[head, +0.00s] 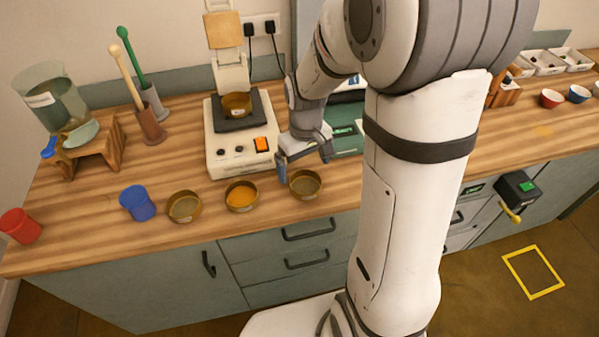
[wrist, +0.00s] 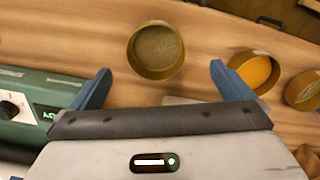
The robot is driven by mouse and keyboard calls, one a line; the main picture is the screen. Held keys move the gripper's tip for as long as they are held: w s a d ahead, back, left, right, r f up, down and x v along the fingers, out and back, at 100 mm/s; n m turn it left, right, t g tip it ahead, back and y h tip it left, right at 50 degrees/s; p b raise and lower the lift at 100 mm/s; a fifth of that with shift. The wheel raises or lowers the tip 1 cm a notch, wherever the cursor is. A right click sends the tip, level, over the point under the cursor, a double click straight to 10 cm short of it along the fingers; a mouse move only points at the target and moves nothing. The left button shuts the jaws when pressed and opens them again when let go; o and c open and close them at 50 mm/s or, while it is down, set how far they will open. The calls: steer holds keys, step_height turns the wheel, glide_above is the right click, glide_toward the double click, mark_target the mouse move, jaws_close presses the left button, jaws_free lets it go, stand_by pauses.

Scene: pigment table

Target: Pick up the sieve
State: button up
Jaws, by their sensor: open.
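The sieve appears to be the round brass pan with a greyish, mesh-like bottom (head: 305,184), on the wooden worktop near its front edge. It also shows in the wrist view (wrist: 156,52), just beyond my fingertips and roughly centred between them. My gripper (head: 305,161) is open and empty, with its two blue fingers apart, above and slightly behind this pan. In the wrist view the fingers of my gripper (wrist: 160,72) stand either side of the pan's near rim. I cannot tell the exact height gap.
A brass pan of orange powder (head: 241,196) and another brass pan (head: 184,207) stand in a row to the left. A white machine (head: 232,150) holding a brass pan (head: 237,105) stands behind. A green device (wrist: 45,103) is close beside my gripper. Blue (head: 137,203) and red (head: 20,226) cups stand further left.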

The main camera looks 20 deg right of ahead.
mark_target(305, 187)
steer(key=shift+w+d+f+p, duration=0.15)
steer(key=shift+f+p, duration=0.15)
steer(key=shift+f, duration=1.6)
steer(key=shift+w+d+f+p, duration=0.15)
steer(key=shift+f+p, duration=0.1)
steer(key=shift+f, duration=1.6)
steer(key=shift+a, duration=0.1)
steer(key=shift+c, duration=0.6)
steer(key=c, duration=1)
steer(key=shift+o, duration=0.2)
